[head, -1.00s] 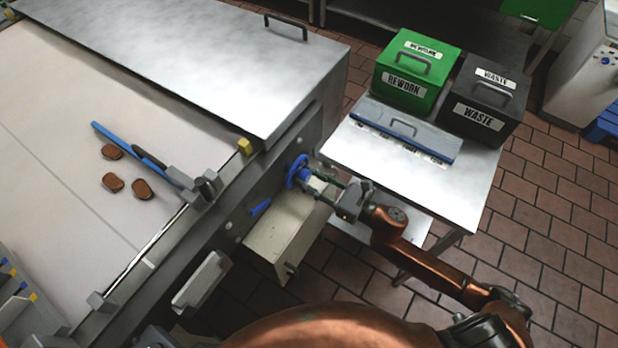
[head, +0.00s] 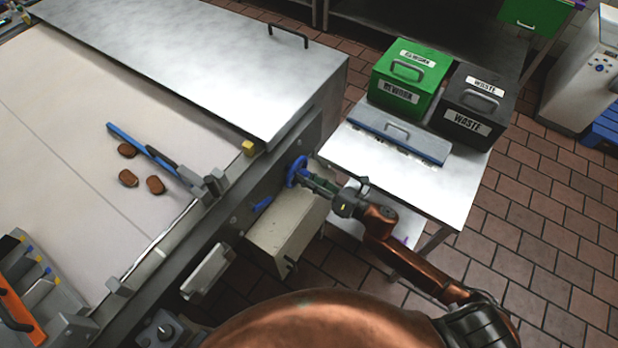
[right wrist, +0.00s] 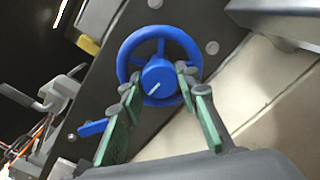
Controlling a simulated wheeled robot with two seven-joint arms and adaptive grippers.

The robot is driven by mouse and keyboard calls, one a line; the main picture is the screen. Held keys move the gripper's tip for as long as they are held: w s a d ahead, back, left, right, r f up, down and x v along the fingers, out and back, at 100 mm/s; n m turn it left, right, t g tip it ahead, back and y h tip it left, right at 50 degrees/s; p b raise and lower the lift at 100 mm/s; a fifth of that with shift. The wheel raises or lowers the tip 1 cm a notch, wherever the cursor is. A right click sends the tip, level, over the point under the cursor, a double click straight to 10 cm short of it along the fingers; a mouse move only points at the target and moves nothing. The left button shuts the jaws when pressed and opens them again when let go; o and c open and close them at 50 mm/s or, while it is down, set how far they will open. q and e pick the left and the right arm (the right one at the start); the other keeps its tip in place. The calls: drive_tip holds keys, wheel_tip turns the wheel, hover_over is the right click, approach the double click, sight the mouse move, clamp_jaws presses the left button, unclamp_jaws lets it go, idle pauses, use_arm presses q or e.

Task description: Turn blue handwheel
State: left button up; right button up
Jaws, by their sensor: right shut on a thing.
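The blue handwheel (head: 296,171) is mounted on the dark side plate of the conveyor machine. In the right wrist view the handwheel (right wrist: 158,74) faces me, with a round rim, spokes and a central hub with a pale line on it. My right gripper (head: 314,183) is at the wheel. In the right wrist view its fingers (right wrist: 157,84) lie on either side of the hub, within or over the rim, and it is shut on the wheel. The exact contact points are partly hidden. My left gripper is not in view.
A blue lever (head: 262,204) sticks out beside the wheel. A beige box (head: 285,232) is below it. A steel side table (head: 452,195) holds a green REWORK bin (head: 405,75) and a black WASTE bin (head: 478,100). Several brown biscuits (head: 128,178) lie on the belt.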

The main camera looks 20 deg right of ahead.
drive_tip(key=m+p, duration=0.4)
drive_tip(key=m, duration=0.2)
drive_tip(key=shift+r+p, duration=0.2)
drive_tip(key=shift+p, duration=0.15)
drive_tip(key=m+p, duration=0.4)
drive_tip(key=m, duration=0.1)
drive_tip(key=shift+m, duration=0.4)
drive_tip(key=m+p, duration=0.3)
drive_tip(key=m, duration=0.2)
drive_tip(key=m+p, duration=0.1)
drive_tip(key=m, duration=0.2)
drive_tip(key=shift+p, duration=0.35)
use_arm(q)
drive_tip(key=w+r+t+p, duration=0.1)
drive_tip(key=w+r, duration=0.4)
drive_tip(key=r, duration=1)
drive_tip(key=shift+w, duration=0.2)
use_arm(e)
drive_tip(key=shift+f+m, duration=0.15)
drive_tip(key=shift+m, duration=1.25)
drive_tip(key=o, duration=1.2)
drive_tip(key=shift+c, duration=0.2)
